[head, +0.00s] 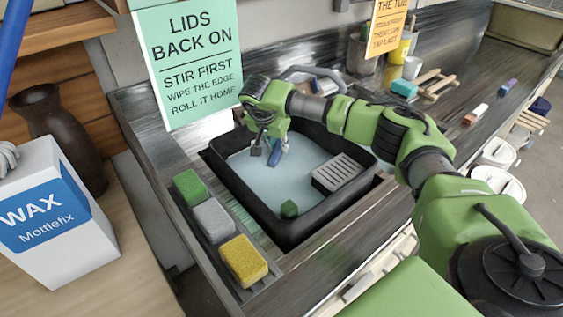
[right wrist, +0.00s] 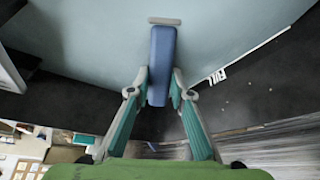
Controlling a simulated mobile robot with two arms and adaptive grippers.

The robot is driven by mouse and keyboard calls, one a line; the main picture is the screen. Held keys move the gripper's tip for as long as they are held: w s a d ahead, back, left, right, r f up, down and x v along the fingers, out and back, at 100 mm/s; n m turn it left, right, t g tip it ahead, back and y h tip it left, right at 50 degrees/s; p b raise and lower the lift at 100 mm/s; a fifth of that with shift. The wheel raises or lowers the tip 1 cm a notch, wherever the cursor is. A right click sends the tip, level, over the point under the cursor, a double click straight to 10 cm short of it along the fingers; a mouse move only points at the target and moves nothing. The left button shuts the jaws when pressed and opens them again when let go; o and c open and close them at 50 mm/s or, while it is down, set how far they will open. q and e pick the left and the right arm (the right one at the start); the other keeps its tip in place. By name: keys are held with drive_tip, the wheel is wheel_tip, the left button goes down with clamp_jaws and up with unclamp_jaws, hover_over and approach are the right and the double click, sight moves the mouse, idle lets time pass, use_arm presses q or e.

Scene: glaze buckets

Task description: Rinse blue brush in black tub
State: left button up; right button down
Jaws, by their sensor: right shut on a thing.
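The black tub (head: 240,195) sits in the counter and holds pale bluish water (head: 300,160). My right gripper (head: 272,141) is over the far left part of the tub, pointing down. It is shut on the blue brush (head: 275,155), whose lower end hangs at or just above the water; I cannot tell if it touches. In the right wrist view the blue brush (right wrist: 161,62) stands out between the fingertips (right wrist: 160,86), with a grey strip at its far end. My left gripper is not in view.
A grey ribbed block (head: 338,173) and a small dark green cube (head: 289,210) are in the tub. Green, grey and yellow sponges (head: 243,261) line the counter at the left. A wax box (head: 50,210) stands at far left. My right arm crosses above the tub's right side.

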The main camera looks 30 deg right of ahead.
drive_tip(key=s+d+p, duration=0.2)
drive_tip(key=s+d, duration=0.1)
drive_tip(key=s, duration=0.2)
drive_tip(key=shift+w+a+b, duration=0.45)
drive_tip(key=shift+w+a, duration=0.15)
drive_tip(key=shift+w, duration=0.35)
drive_tip(key=shift+w+a+b, duration=0.4)
drive_tip(key=shift+w+a, duration=0.15)
drive_tip(key=shift+w, duration=0.45)
drive_tip(key=shift+w+a+b, duration=0.45)
drive_tip(key=shift+w+a, duration=0.15)
drive_tip(key=shift+w, duration=0.35)
drive_tip(key=shift+s+d+r+p, duration=0.1)
drive_tip(key=shift+s+d+p, duration=0.15)
drive_tip(key=shift+s+p, duration=0.1)
drive_tip(key=s+d+p, duration=0.2)
drive_tip(key=s+d, duration=0.1)
drive_tip(key=s, duration=0.2)
drive_tip(key=shift+s+d, duration=0.15)
wheel_tip(320, 180, up, 10)
drive_tip(key=p, duration=0.7)
drive_tip(key=shift+r, duration=0.2)
